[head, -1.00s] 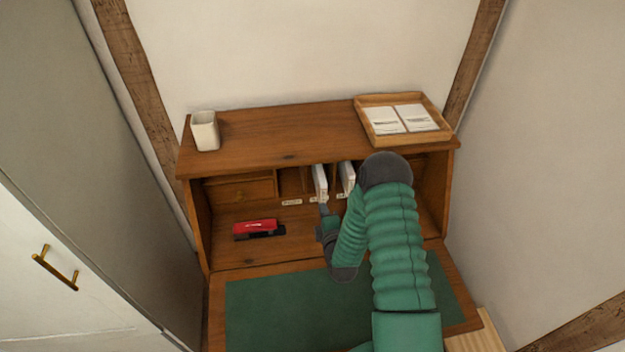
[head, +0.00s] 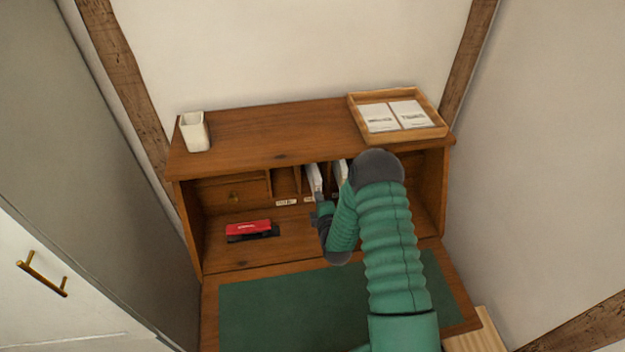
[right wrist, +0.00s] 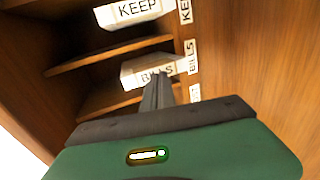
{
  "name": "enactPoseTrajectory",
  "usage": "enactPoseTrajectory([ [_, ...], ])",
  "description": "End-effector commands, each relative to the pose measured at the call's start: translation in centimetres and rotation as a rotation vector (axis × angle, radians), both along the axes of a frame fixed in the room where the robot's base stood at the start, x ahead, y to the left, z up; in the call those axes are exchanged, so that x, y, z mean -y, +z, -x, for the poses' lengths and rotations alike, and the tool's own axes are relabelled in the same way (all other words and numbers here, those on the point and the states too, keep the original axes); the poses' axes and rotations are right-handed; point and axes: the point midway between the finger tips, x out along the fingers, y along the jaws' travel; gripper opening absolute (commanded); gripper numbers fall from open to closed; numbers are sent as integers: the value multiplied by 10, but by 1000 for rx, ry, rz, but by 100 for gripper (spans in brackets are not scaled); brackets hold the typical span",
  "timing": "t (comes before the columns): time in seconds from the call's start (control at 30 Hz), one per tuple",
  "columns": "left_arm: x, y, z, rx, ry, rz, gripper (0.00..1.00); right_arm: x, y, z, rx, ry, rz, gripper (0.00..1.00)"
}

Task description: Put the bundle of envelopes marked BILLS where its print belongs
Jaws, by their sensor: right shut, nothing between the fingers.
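The BILLS bundle (right wrist: 148,71) is a white block of envelopes with its printed end facing out. It stands in a pigeonhole whose edge carries a BILLS label (right wrist: 191,57). In the head view this bundle (head: 314,179) is the left of two white bundles. My right gripper (right wrist: 158,92) is shut and empty, its fingertips at the printed end of the bundle, covering part of it. I cannot tell whether they touch. In the head view the right gripper (head: 320,198) is partly hidden by my arm. My left gripper is not in view.
A KEEP bundle (right wrist: 136,10) fills the neighbouring pigeonhole; the pigeonhole on the other side (head: 286,181) looks empty. A red and black stapler-like object (head: 250,230) lies on the desk. A white cup (head: 194,132) and a wooden tray (head: 442,126) with papers stand on top.

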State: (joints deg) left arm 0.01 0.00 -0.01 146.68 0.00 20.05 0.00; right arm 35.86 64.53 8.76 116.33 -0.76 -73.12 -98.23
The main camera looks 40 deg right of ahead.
Motion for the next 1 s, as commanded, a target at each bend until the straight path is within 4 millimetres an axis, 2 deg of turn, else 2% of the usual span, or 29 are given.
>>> enactPoseTrajectory([
  [0.53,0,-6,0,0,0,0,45,8,1,-16,0,0,1,0],
  [1.0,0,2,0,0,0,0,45,-13,1,20,-2,2,1,0],
])
